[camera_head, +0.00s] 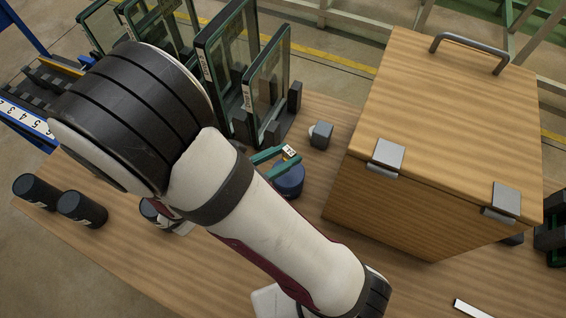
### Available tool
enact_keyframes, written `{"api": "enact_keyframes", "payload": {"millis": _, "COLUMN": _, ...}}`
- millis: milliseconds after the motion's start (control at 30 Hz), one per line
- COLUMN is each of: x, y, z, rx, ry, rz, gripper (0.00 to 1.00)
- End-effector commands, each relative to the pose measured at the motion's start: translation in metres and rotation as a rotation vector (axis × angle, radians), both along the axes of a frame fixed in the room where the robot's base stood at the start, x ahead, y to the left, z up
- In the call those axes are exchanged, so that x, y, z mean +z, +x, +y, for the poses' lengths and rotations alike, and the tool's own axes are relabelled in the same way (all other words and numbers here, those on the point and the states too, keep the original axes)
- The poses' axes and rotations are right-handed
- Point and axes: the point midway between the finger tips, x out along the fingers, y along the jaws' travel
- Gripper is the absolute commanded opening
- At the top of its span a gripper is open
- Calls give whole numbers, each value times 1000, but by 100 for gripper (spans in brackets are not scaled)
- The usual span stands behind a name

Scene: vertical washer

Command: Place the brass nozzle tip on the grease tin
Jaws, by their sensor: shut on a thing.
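My arm's white links and large black joint cover the middle and left of the head view. I do not see the brass nozzle tip. A blue round tin (291,181), which looks like the grease tin, stands on the table just right of the arm and is partly hidden by it. Teal bars (268,155) with a white tag show at or above the tin; I cannot tell whether they touch it.
A large wooden box (440,130) with a handle fills the right. Glass panes (267,80) stand in a rack at the back. A grey cube (321,135) sits between them. Bare wood shows at the front left.

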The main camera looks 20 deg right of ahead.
Motion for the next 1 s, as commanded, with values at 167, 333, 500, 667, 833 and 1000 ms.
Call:
{"api": "enact_keyframes", "payload": {"millis": 167, "x": -37, "y": -1, "z": 0, "rx": 1, "ry": -4, "rz": 4, "gripper": 0}}
{"api": "enact_keyframes", "payload": {"millis": 333, "x": -59, "y": 0, "z": 0, "rx": 3, "ry": 0, "rz": -1, "gripper": 0}}
{"api": "enact_keyframes", "payload": {"millis": 500, "x": -59, "y": 0, "z": 1, "rx": 3, "ry": 1, "rz": -3, "gripper": 0}}
{"api": "enact_keyframes", "payload": {"millis": 667, "x": -62, "y": 0, "z": 1, "rx": 3, "ry": 1, "rz": -2, "gripper": 36}}
{"api": "enact_keyframes", "payload": {"millis": 833, "x": -62, "y": 0, "z": 1, "rx": 3, "ry": 1, "rz": -2, "gripper": 64}}
{"api": "enact_keyframes", "payload": {"millis": 1000, "x": -62, "y": 0, "z": 1, "rx": 3, "ry": 1, "rz": -2, "gripper": 64}}
